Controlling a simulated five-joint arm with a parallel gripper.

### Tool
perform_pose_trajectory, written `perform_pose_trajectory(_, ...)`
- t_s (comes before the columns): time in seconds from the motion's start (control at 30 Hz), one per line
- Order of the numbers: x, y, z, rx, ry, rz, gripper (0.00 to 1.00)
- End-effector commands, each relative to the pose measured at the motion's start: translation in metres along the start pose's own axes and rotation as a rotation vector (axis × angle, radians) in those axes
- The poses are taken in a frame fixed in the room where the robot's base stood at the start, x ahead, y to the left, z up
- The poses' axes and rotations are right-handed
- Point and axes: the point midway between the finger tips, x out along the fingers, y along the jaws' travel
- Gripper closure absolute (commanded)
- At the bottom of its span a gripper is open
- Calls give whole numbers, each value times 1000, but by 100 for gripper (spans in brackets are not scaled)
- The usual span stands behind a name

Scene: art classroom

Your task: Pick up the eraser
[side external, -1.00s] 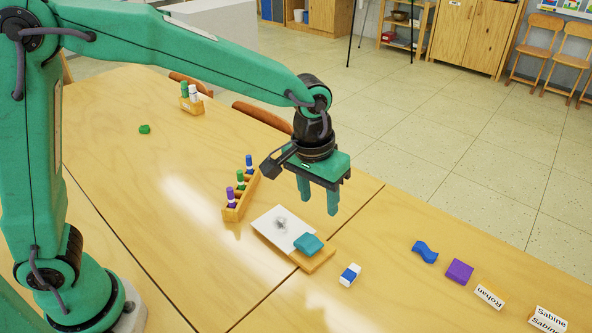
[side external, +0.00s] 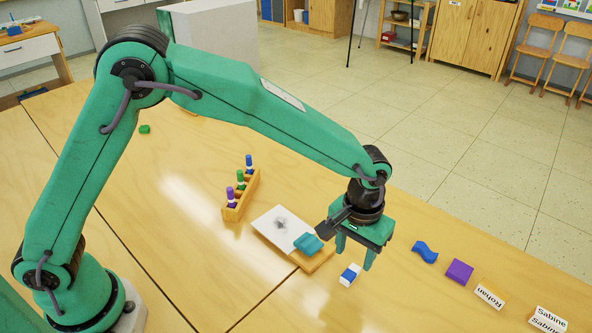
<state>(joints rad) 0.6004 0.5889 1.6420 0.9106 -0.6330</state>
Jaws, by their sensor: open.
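The eraser (side external: 349,275), a small white block with a blue sleeve, lies on the table in front of the wooden board. My gripper (side external: 355,257) is open, fingers pointing down, with nothing between them. It hangs just above the eraser in the picture, and the fingertips look apart from it. The exact height of the gripper over the table is hard to tell.
A board with a sketch sheet (side external: 275,222) and a teal block (side external: 308,243) is left of the gripper. A wooden marker holder (side external: 241,200) stands further left. A blue wavy piece (side external: 425,252), a purple block (side external: 459,271) and name cards (side external: 490,294) lie to the right.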

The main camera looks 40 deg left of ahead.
Motion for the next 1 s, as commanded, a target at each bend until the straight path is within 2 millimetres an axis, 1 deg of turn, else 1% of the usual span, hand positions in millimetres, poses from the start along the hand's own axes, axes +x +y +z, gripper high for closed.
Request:
perform_pose_trajectory(0.03, 5, 0, 0, 0, -2, -1, 53)
perform_pose_trajectory(0.1, 10, -1, 0, 0, -2, -2, 53)
perform_pose_trajectory(0.37, 13, -1, 0, 0, -1, 0, 53)
perform_pose_trajectory(0.47, 19, -1, 0, 0, -1, -1, 53)
perform_pose_trajectory(0.8, 55, -2, -1, 0, -2, -1, 53)
perform_pose_trajectory(0.9, 62, -2, -1, 0, -1, -1, 53)
perform_pose_trajectory(1.0, 64, -2, -1, 0, 0, 0, 53)
